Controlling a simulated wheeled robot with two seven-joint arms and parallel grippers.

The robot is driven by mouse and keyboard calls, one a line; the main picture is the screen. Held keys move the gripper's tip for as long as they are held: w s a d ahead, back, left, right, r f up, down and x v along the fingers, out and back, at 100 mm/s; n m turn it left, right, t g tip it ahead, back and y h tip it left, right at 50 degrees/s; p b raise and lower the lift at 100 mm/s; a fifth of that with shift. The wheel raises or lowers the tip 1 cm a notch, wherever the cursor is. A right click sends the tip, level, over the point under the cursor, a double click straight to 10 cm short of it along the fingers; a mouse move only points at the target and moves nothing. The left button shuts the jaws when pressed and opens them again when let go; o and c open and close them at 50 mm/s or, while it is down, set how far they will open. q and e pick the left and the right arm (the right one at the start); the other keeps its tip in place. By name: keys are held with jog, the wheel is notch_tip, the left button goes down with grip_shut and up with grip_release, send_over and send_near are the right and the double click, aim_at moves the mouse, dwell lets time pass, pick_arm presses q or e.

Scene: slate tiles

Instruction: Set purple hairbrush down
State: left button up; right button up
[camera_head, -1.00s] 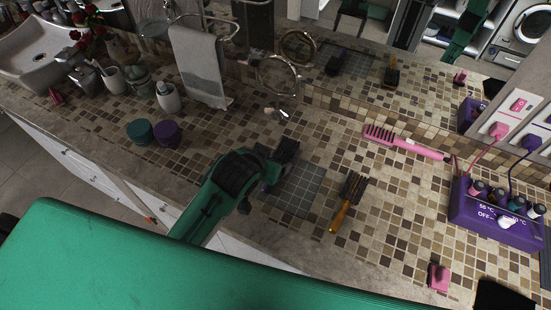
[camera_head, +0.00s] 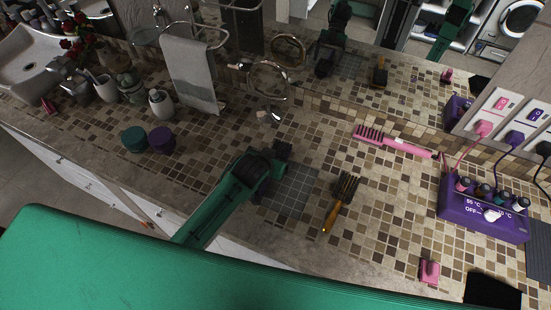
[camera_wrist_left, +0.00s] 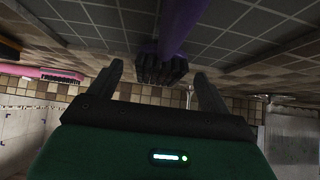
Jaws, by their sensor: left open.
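My left gripper (camera_head: 276,152) is over the far left part of the grey slate tile patch (camera_head: 292,195) on the counter. In the left wrist view, its two fingers (camera_wrist_left: 160,78) are spread apart with no visible grip on anything. The purple hairbrush shows there by its purple handle (camera_wrist_left: 184,22) and dark bristles (camera_wrist_left: 160,70), in front of grey tiles. Whether it touches them is hard to tell. In the head view, the brush is hidden behind my left gripper and arm. My right gripper is not in view.
A wooden-handled brush (camera_head: 331,216) lies right of the patch. A pink brush (camera_head: 392,143) lies behind it, near the mirror. A purple heater box (camera_head: 480,218) with cords stands at right. Green (camera_head: 134,139) and purple (camera_head: 161,139) jars and a round mirror (camera_head: 268,80) are left.

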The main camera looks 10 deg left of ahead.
pick_arm(q)
jog(key=shift+x, duration=1.2)
jog(key=c, duration=1.2)
jog(key=shift+r, duration=0.15)
jog(key=shift+r, duration=0.2)
notch_tip(320, 180, up, 19)
jog(key=b, duration=0.3)
jog(key=s+a+f, duration=0.1)
jog(key=s+a, duration=0.2)
jog(key=s, duration=0.1)
jog(key=s+a+f+n+y, duration=0.1)
jog(key=s+a, duration=0.2)
jog(key=s, duration=0.1)
jog(key=s+a+f+n, duration=0.1)
jog(key=s+a, duration=0.2)
jog(key=s, duration=0.1)
jog(key=shift+s+a+f+y, duration=0.15)
jog(key=shift+s+a+y, duration=0.1)
jog(key=shift+y, duration=0.15)
